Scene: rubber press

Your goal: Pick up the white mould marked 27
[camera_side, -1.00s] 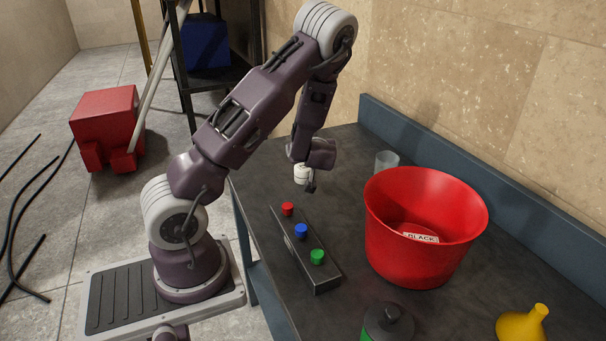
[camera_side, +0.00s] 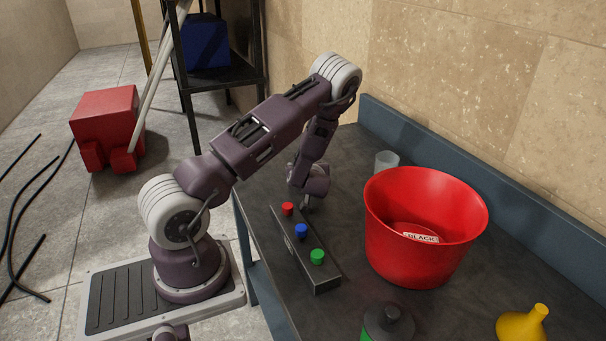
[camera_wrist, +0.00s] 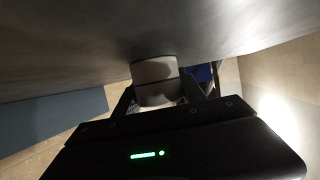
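In the side view my gripper (camera_side: 307,205) is low over the table, just behind the red-button end of the button box, and my wrist hides the mould.
The button box (camera_side: 325,281) carries red (camera_side: 287,208), blue (camera_side: 301,231) and green (camera_side: 317,257) buttons. A large red bucket (camera_side: 410,245) labelled BLACK stands to the right, with a clear cup (camera_side: 386,162) behind. A dark-lidded jar (camera_side: 388,322) and yellow funnel (camera_side: 523,324) are in front.

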